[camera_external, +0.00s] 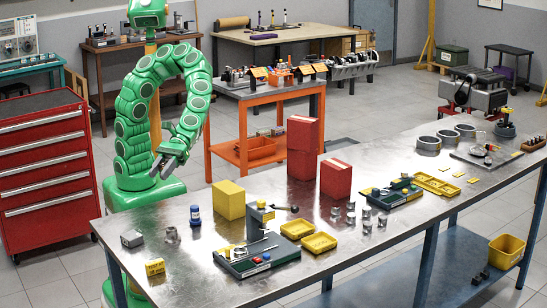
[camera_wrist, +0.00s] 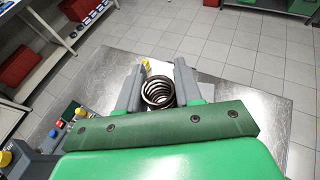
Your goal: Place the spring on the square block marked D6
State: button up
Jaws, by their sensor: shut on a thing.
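My gripper (camera_external: 163,168) is raised near the left end of the long metal workbench in the external view. In the wrist view its two grey fingers (camera_wrist: 158,85) are closed on a dark coiled spring (camera_wrist: 158,93), one on each side of it. I cannot make out the spring in the external view. I cannot read D6 on any block. A small yellow block with dark markings (camera_external: 155,267) and a grey block (camera_external: 132,239) stand at the bench's left end. Part of a yellow thing (camera_wrist: 146,65) shows just beyond the spring in the wrist view.
The metal workbench (camera_external: 345,255) holds a green tool tray (camera_external: 226,265), yellow bins (camera_external: 319,242), a large yellow box (camera_external: 228,203), red boxes (camera_external: 335,180) and several small metal parts. A blue-capped bottle (camera_external: 195,216) and a metal part (camera_external: 172,235) stand at the left. A red cabinet (camera_external: 45,170) is beside me.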

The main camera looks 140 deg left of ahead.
jog(key=s+d+m+g+h, duration=0.1)
jog(key=s+d+m+g, duration=0.25)
jog(key=s, duration=0.45)
jog(key=s+d+m+g+h, duration=0.1)
jog(key=s+d+m+g, duration=0.25)
jog(key=s, duration=0.45)
send_over(127, 236)
jog(key=s, duration=0.2)
jog(key=shift+n, duration=0.4)
jog(key=f, duration=1.3)
jog(key=shift+w+a, duration=0.25)
jog(key=shift+w+d+f, duration=0.25)
jog(key=shift+w+f, duration=0.45)
jog(key=shift+f, duration=1.7)
jog(key=shift+f, duration=0.1)
jog(key=o, duration=1)
